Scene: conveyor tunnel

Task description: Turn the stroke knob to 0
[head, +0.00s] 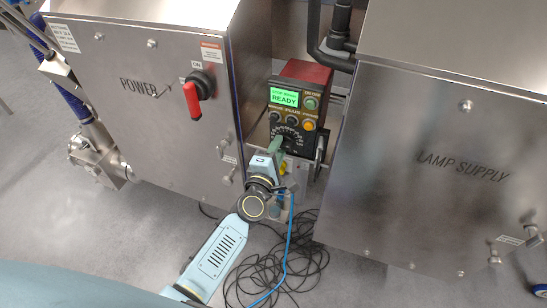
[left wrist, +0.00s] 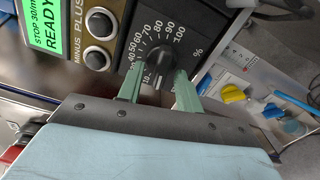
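The stroke knob (left wrist: 158,62) is a black dial on the control box (head: 299,91). Its white scale, marked up to 100 %, rings it in the left wrist view. My left gripper (left wrist: 159,82) has two green fingers, spread apart, one on each side of the knob, with gaps visible beside it. How deep the fingertips reach around the knob, and whether they touch it, I cannot tell. The knob's pointer is not clear. In the head view my left gripper (head: 277,145) covers part of the dial. My right gripper is not in view.
The display (head: 284,97) reads READY. MINUS and PLUS buttons (left wrist: 97,40) sit close to the dial. The POWER cabinet (head: 150,115) with a red switch (head: 193,100) stands left, the LAMP SUPPLY cabinet (head: 430,180) right. Black cables (head: 270,275) lie on the floor.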

